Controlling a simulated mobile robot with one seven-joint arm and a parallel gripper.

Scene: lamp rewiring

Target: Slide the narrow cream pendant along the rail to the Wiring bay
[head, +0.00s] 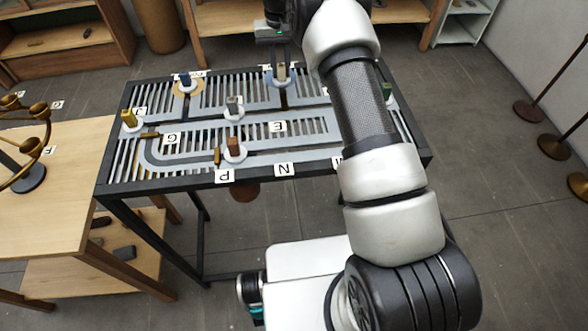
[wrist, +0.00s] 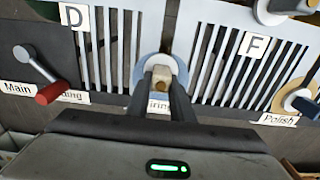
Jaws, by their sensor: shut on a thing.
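In the wrist view my gripper (wrist: 161,88) is shut on a small tan knob (wrist: 160,86) standing on a pale round disc (wrist: 151,66). The pendant's shade is hidden below the slotted top, so its narrow cream form cannot be seen. The Wiring label (wrist: 158,106), partly covered by my fingers, lies right beside the disc at the end of a slot. In the head view my gripper (head: 281,74) is at the back edge of the slotted rail table (head: 285,127).
Other knobs stand on the rails: yellow (head: 129,117), blue (head: 185,79), grey (head: 235,103), brown (head: 235,146) and green (head: 387,91). A red-handled lever (wrist: 48,92) is by the Main label (wrist: 17,88). A Polish label (wrist: 277,119) is at right.

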